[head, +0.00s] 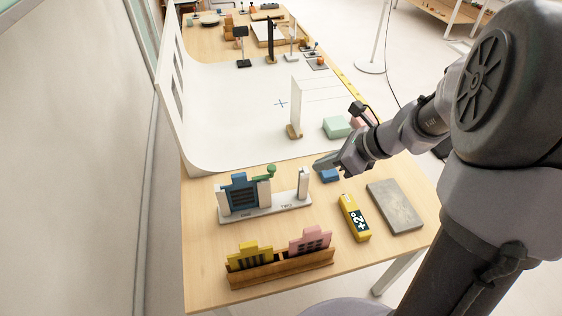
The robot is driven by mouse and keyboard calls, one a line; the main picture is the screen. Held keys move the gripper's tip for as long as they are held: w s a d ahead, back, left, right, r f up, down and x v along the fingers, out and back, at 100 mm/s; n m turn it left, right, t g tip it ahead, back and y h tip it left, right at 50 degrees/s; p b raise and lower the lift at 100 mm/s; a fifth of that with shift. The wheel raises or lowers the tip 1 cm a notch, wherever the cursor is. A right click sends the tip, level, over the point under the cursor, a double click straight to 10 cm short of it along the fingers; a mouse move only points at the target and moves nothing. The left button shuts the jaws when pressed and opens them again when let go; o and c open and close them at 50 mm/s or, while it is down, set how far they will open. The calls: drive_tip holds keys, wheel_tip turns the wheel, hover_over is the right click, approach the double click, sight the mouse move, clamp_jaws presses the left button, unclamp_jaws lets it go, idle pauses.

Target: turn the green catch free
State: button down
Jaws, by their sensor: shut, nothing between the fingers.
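The green catch (271,169) is a small green knob with a short arm. It sits at the upper right of a blue notched panel (240,194), and its arm reaches over the panel's right side. The panel stands upright on a white base (264,208) with dark lettering, with a white post (303,184) at its right end. My gripper (322,166) is shut and empty, to the right of the catch and apart from it. A small blue block (330,176) lies just below the gripper; whether they touch I cannot tell.
A wooden rack (280,272) holds a yellow panel (250,254) and a pink panel (310,240) in front. A yellow box (353,217) and grey slab (395,206) lie at right. Behind are a white backdrop (230,95), a white upright board (295,105) and a mint block (337,127).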

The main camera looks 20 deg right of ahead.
drive_tip(key=w+a+r+b+x, duration=0.1)
drive_tip(key=b+x, duration=0.4)
drive_tip(key=x, duration=0.8)
drive_tip(key=shift+w+a+r, duration=0.25)
drive_tip(key=shift+w+r, duration=0.05)
drive_tip(key=shift+w, duration=0.05)
